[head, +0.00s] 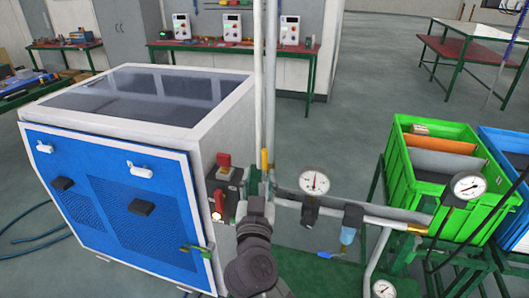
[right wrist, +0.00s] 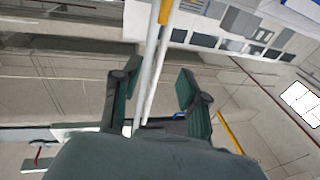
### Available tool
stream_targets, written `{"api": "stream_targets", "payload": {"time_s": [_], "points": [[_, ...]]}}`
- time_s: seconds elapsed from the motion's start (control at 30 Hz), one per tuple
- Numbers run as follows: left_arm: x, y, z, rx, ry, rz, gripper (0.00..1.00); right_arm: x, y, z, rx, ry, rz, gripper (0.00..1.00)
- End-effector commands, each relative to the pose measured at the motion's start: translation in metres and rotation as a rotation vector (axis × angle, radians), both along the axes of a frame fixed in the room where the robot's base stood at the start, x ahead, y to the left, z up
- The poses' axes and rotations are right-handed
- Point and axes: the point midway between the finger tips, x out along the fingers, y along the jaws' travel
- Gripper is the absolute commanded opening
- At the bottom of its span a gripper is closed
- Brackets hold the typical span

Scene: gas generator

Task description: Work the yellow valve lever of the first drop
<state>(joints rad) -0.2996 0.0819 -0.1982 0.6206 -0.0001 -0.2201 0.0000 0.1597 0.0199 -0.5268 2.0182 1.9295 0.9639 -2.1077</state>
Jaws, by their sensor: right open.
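The yellow valve lever (head: 264,160) stands upright against the white vertical pipes in the head view. It also shows at the top of the right wrist view (right wrist: 166,11), in front of a white pipe and beyond the fingertips. My right gripper (head: 262,184) is just below the lever in the head view, with its wrist hiding the pipework behind it. In the right wrist view its two green fingers (right wrist: 160,92) are spread apart, with the white pipes seen between them. No contact with the lever is visible. My left gripper is not in view.
A blue-fronted generator cabinet (head: 118,205) stands at left, with a red switch (head: 223,160) on its side. Gauges (head: 314,181) and a horizontal pipe (head: 385,217) lie to the right. Green (head: 440,205) and blue crates (head: 512,150) stand farther right. Red benches (head: 215,44) are behind.

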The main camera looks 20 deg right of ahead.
Motion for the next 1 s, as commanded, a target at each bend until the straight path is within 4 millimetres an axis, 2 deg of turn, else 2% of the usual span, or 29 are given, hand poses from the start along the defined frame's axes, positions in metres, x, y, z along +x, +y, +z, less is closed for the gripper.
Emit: {"api": "stream_targets", "payload": {"time_s": [0.1,0.27,0.37,0.8,1.0], "points": [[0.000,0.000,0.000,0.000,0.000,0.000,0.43,0.005,0.000,-0.017,-0.004,0.118,-0.037,0.43],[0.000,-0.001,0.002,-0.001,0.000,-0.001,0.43,0.014,-0.004,-0.024,-0.010,0.162,-0.049,0.43],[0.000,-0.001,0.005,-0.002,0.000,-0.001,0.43,0.027,-0.009,-0.023,-0.012,0.160,-0.050,0.43],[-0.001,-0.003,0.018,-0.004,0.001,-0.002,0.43,0.109,-0.045,-0.023,-0.010,0.159,-0.049,0.43],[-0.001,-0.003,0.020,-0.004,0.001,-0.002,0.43,0.129,-0.052,-0.023,-0.009,0.158,-0.047,0.43]]}}
